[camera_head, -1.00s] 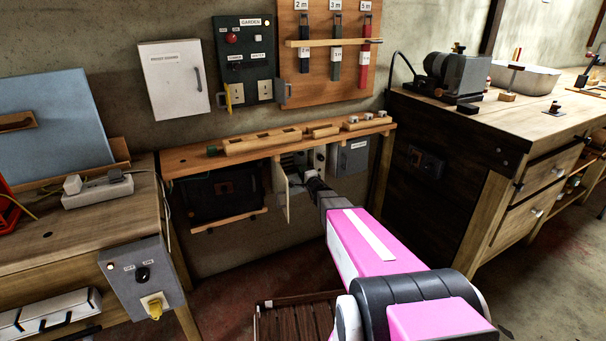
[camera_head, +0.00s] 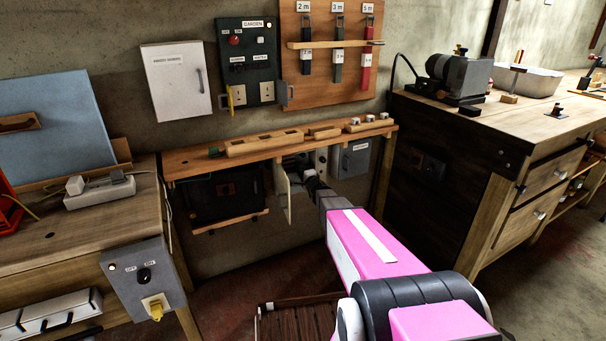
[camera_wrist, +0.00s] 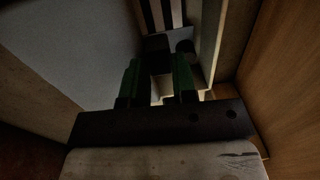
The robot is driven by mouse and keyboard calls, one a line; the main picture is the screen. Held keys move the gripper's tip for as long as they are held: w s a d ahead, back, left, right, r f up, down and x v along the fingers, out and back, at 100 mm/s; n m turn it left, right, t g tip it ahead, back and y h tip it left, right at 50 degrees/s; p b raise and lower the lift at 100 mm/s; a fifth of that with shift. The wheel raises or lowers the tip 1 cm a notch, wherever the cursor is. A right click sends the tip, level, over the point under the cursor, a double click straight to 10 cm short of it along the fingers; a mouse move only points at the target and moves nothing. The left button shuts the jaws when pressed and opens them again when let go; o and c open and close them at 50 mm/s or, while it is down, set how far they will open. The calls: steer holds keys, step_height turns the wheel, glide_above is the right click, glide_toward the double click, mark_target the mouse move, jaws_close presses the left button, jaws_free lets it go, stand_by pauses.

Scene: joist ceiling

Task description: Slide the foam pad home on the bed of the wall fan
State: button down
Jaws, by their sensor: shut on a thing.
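My gripper (camera_wrist: 158,66) has two green fingers in the wrist view, closed on a small dark block (camera_wrist: 168,46) that I take to be the foam pad. The block's far side is in shadow, so I cannot tell whether it touches anything. Pale and dark strips (camera_wrist: 160,14) lie beyond it, perhaps part of the wall fan's bed. In the head view my gripper (camera_head: 309,180) reaches into an open compartment under the wall shelf, beside its pale open door (camera_head: 283,192). The held thing is hidden there.
In the wrist view a grey panel (camera_wrist: 75,45) is close on the left and a wooden wall (camera_wrist: 288,90) on the right. The wooden shelf (camera_head: 190,166) is overhead. A black unit (camera_head: 222,200) hangs left of the compartment, a grey box (camera_head: 354,158) right.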

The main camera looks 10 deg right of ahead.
steer(key=shift+w+a, duration=0.1)
steer(key=shift+w, duration=0.3)
steer(key=shift+x, duration=1.2)
steer(key=c, duration=0.8)
jaws_free()
steer(key=shift+f, duration=0.1)
steer(key=shift+c, duration=0.2)
steer(key=v, duration=1)
steer(key=shift+s, duration=0.35)
